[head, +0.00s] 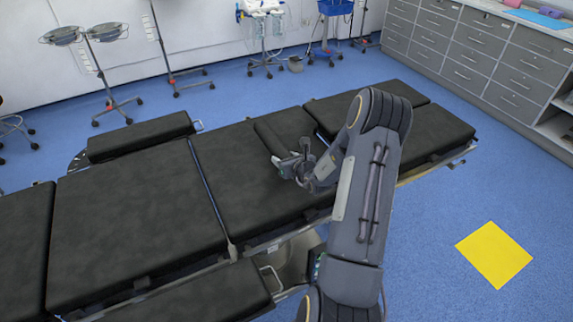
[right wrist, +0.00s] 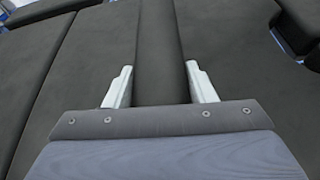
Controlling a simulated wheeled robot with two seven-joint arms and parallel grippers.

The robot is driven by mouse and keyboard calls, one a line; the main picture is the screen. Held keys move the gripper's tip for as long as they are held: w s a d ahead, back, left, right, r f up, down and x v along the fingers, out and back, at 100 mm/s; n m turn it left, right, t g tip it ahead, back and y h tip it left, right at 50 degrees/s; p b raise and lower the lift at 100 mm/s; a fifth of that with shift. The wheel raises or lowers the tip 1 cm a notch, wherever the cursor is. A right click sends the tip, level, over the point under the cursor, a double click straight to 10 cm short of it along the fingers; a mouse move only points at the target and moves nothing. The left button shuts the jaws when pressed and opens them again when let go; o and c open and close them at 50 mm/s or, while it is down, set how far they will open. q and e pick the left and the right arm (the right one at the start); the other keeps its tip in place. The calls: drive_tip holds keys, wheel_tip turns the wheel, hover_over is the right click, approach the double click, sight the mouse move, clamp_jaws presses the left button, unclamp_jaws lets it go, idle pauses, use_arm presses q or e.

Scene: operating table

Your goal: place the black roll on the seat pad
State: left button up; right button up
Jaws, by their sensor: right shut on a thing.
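The black roll (head: 280,130) is a long dark cylinder above or on the seat pad (head: 238,185), the black cushion in the middle of the operating table. I cannot tell whether the roll touches the pad. My right gripper (head: 291,166) is shut on the near end of the roll. In the right wrist view the roll (right wrist: 160,45) runs straight away between the two pale fingers of the gripper (right wrist: 160,88), with dark pads on both sides. My arm hides part of the table to the right of the roll. My left gripper is not in view.
A large black pad (head: 135,220) lies to the left, and split leg pads (head: 435,132) lie to the right. A side arm pad (head: 140,136) is at the far edge. Grey drawers (head: 480,50) stand at the back right. The blue floor at right is clear around a yellow square (head: 493,254).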

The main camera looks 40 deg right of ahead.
drive_tip(key=shift+d+f, duration=0.25)
drive_tip(key=shift+w+d+f, duration=0.1)
drive_tip(key=shift+f, duration=1.55)
drive_tip(key=shift+f, duration=0.1)
drive_tip(key=shift+f, duration=0.15)
drive_tip(key=o, duration=1.1)
